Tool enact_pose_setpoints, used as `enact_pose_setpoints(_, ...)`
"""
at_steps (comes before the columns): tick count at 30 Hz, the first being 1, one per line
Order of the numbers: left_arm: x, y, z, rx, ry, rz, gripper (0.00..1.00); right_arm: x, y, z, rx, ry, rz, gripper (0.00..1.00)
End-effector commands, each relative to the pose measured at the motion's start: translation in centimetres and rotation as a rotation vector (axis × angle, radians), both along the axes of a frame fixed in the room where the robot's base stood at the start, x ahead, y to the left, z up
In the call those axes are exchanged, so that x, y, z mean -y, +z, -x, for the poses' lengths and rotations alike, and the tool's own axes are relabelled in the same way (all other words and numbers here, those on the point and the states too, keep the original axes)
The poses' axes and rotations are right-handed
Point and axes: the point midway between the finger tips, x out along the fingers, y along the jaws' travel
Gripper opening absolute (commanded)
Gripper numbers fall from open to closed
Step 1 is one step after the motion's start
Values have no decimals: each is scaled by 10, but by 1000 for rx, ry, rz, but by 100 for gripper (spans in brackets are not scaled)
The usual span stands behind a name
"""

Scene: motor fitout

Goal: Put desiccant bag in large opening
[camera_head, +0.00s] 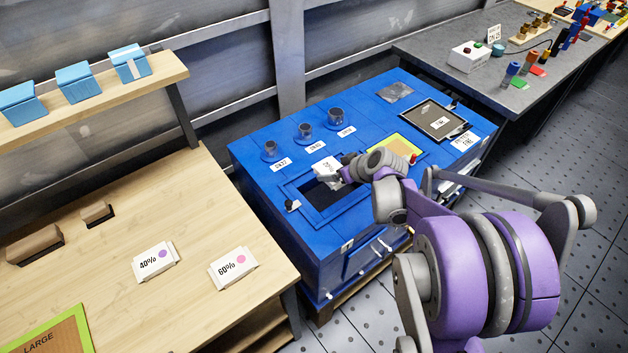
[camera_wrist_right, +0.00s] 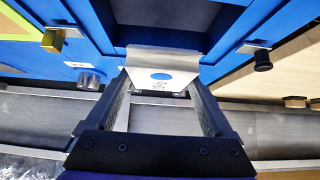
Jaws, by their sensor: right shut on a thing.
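A white desiccant bag (camera_head: 325,168) is held between the fingers of my right gripper (camera_head: 341,176), above the blue cabinet top. In the right wrist view the bag (camera_wrist_right: 163,66) has a blue dot and small print, and the finger tips are at its sides. The large rectangular opening (camera_head: 323,196) in the cabinet top is dark inside. The bag is at its far edge in the head view; how high it is above the rim I cannot tell. In the wrist view the dark opening (camera_wrist_right: 165,18) lies just beyond the bag. My left gripper is not in view.
The blue cabinet (camera_head: 262,195) has several small round fittings behind the opening and a framed panel (camera_head: 434,120) at right. Small latches stand beside the opening. White bags marked 40% (camera_head: 156,262) and 60% (camera_head: 233,269) lie on the wooden table (camera_head: 200,230) at left.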

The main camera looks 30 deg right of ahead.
Motion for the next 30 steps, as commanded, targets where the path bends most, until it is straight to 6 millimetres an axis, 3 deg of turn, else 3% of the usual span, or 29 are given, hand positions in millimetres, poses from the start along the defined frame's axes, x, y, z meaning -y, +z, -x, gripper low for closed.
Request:
enact_pose_setpoints(4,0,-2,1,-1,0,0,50,0,-9,0,0,0,0,12)
enact_pose_setpoints(10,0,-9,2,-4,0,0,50,0,-47,0,0,1,1,12)
enact_pose_setpoints(22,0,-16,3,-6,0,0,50,0,-95,0,0,0,0,12)
enact_pose_setpoints(30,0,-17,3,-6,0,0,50,0,-100,1,0,-1,1,12)
